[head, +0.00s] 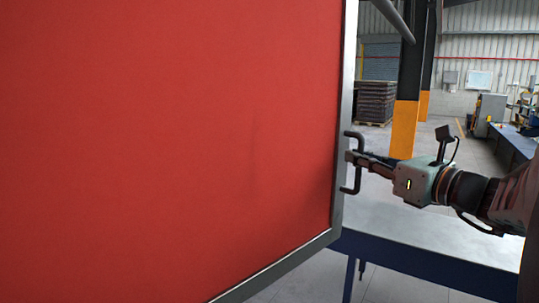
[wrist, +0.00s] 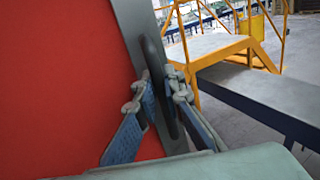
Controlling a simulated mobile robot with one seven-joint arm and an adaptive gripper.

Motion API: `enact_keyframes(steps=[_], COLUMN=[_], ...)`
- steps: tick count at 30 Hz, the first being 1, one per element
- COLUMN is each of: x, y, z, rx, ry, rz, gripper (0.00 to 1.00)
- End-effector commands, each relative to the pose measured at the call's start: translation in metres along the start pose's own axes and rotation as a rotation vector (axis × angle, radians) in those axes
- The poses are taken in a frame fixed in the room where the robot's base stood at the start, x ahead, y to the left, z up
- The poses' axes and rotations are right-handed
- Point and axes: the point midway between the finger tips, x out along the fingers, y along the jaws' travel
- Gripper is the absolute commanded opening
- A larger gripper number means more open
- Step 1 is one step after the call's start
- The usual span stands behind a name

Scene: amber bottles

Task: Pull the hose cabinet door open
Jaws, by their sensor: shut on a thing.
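The hose cabinet door (head: 190,140) is a large red panel with a grey metal frame and fills the left of the head view. It also fills the left of the wrist view (wrist: 60,80). A dark bar handle (head: 357,180) stands on the grey edge at the door's right side. My gripper (head: 352,157) reaches in from the right and is shut on the handle. In the wrist view the handle (wrist: 154,55) runs between the two blue-padded fingers (wrist: 160,95). The cabinet's inside is hidden in both views.
A blue-edged table (head: 420,258) stands below and behind the door's lower right corner. An orange and black post (head: 404,125) rises behind my gripper. A stack of dark pallets (head: 375,102) is farther back. A yellow step frame (wrist: 225,45) shows in the wrist view.

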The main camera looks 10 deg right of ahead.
Motion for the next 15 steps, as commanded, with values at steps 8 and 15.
enact_keyframes(steps=[8, 15], x=[0.0001, 0.0000], y=[0.0001, 0.0000], z=[0.0004, 0.0004], rx=[0.000, 0.000], ry=[-0.001, -0.001], rz=[-0.001, -0.001], gripper=[0.00, 0.17])
